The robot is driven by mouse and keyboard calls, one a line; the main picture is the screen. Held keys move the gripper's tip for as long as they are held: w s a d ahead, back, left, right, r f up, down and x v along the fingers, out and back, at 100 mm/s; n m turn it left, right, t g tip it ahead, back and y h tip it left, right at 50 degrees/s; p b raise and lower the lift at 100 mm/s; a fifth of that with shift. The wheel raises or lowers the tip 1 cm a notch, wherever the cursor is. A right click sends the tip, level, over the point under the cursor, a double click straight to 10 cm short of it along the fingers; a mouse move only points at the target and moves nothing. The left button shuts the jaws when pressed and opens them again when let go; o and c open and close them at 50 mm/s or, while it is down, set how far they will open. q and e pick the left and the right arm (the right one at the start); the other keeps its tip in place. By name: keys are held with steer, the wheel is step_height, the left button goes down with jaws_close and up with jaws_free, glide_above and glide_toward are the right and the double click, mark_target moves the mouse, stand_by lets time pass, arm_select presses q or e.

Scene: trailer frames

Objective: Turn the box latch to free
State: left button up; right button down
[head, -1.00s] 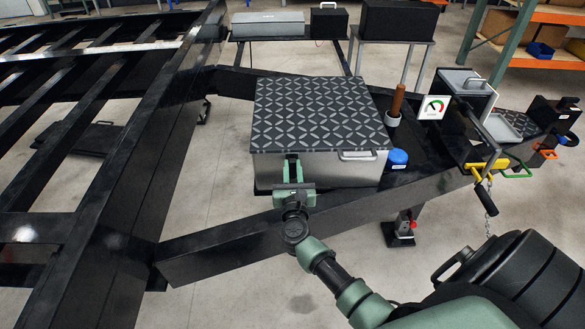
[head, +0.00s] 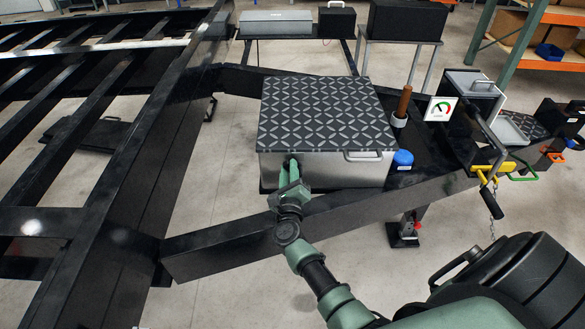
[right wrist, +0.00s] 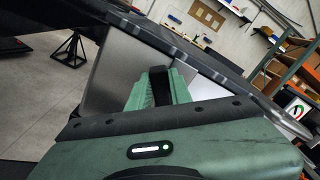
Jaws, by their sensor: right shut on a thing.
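The metal box (head: 335,170) has a dark diamond-plate lid (head: 325,113), which is down. It stands on the black trailer frame. My right gripper (head: 290,168) is at the box's front face, below the lid edge and left of the lid-side handle. In the right wrist view its green fingers (right wrist: 160,88) reach the silver box wall under the lid edge. A dark piece (right wrist: 158,82) shows at the fingers, seemingly the latch. The gripper is shut on it and hides most of it, so its exact angle cannot be told. My left gripper is not in view.
A blue-capped container (head: 403,160) and a brown wooden handle in a holder (head: 402,105) stand right of the box. A gauge card (head: 439,109) and a yellow-marked crank (head: 490,170) are farther right. Concrete floor is open in front of the frame.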

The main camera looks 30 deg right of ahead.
steer(key=shift+w+a+f+n, duration=0.2)
steer(key=shift+f+n, duration=0.4)
steer(key=shift+n, duration=1.1)
steer(key=shift+w+a+f+n, duration=0.1)
steer(key=shift+a+f+n, duration=0.35)
steer(key=shift+n, duration=1.25)
steer(key=shift+w+a+f+n, duration=0.1)
steer(key=shift+f+n, duration=0.6)
steer(key=shift+n, duration=1)
steer(key=c, duration=1.3)
jaws_free()
